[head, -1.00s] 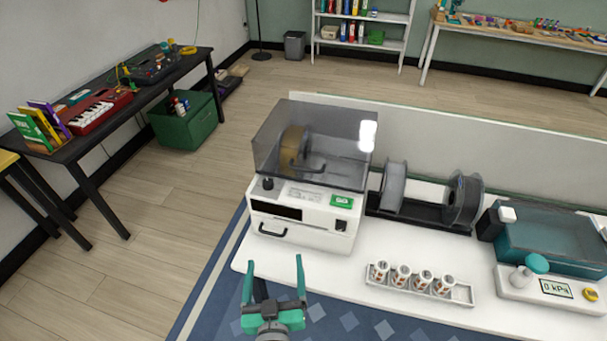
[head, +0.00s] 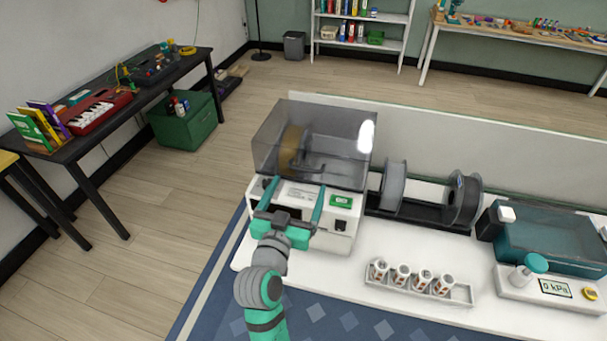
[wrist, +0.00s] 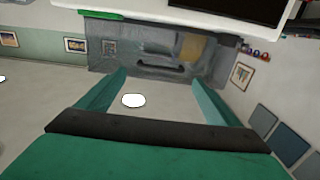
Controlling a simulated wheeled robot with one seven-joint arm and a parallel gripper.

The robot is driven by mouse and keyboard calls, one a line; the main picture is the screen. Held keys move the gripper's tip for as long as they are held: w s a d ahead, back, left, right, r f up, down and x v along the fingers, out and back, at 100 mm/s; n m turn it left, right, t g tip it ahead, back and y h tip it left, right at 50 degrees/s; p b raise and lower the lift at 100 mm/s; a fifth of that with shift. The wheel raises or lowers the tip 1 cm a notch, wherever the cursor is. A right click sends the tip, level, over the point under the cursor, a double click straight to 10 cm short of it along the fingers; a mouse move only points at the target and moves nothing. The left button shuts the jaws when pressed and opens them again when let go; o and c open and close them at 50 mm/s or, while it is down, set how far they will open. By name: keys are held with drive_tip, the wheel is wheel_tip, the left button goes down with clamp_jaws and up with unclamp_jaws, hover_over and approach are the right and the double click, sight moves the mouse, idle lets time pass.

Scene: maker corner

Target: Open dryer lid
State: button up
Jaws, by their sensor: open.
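The dryer (head: 351,222) is a white box on the white table with a smoky see-through lid (head: 340,135) on top. The lid is shut, and a tan spool (head: 291,148) shows inside it. A dark handle (head: 306,168) is on the lid's front. My gripper (head: 296,190) is open and empty in front of the dryer, its teal fingers pointing at the lid's lower front. In the wrist view, the lid (wrist: 125,58) and its dark handle (wrist: 160,67) lie beyond my open fingertips (wrist: 158,78). The gripper hides part of the dryer's front.
Two spools (head: 393,187) stand on a black rack right of the dryer. A teal-lidded machine (head: 550,235) stands at right. A clear panel (head: 500,160) runs behind.

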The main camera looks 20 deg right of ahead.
drive_tip(key=x, duration=0.6)
drive_tip(key=shift+d, duration=0.1)
